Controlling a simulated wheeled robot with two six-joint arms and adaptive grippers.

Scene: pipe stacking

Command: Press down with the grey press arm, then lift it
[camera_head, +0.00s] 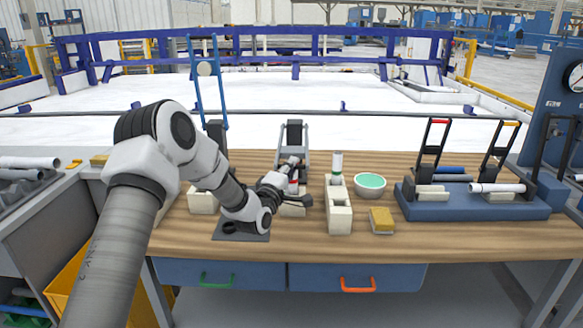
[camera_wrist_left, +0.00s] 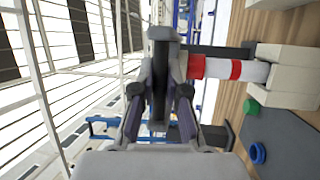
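The grey press (camera_head: 294,134) stands in the middle back of the bench; its arm is low, not upright like the blue one. My left gripper (camera_head: 296,168) is at the near end of the grey arm. In the left wrist view my fingers (camera_wrist_left: 164,78) lie close on both sides of a dark bar with a grey end piece (camera_wrist_left: 163,33), and look shut on it; contact is partly hidden. My right gripper is not in view.
A blue press arm (camera_head: 207,90) stands raised at the left. A cream block (camera_head: 340,207) holding an upright pipe, a green bowl (camera_head: 370,185) and a yellow sponge (camera_head: 382,220) are right of my gripper. A blue rack (camera_head: 475,207) stands farther right. The front right bench is clear.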

